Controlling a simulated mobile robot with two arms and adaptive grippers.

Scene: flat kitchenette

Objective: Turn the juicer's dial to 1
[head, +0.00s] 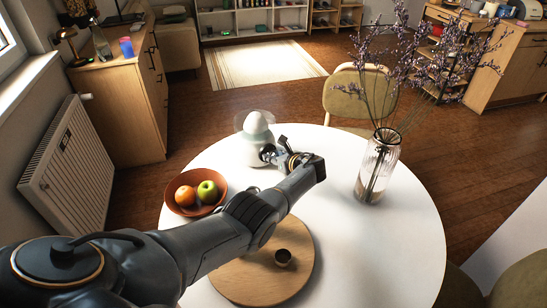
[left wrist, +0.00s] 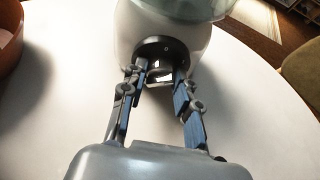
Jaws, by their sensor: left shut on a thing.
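The juicer (head: 258,140) stands on the far part of the round white table, a white body with a pale translucent top. In the left wrist view the juicer (left wrist: 200,35) fills the top middle, and its round dial (left wrist: 160,70) with a dark ring faces my gripper. My left gripper (left wrist: 160,78) is shut on the dial, with one finger at each side of it. In the head view the left gripper (head: 268,154) touches the juicer's front right side. The dial's number setting is too small to read. My right gripper is not in view.
A bowl (head: 183,206) with an orange and a green apple stands left of my arm. A glass vase (head: 371,180) with tall branches stands to the right. The table's right front is clear.

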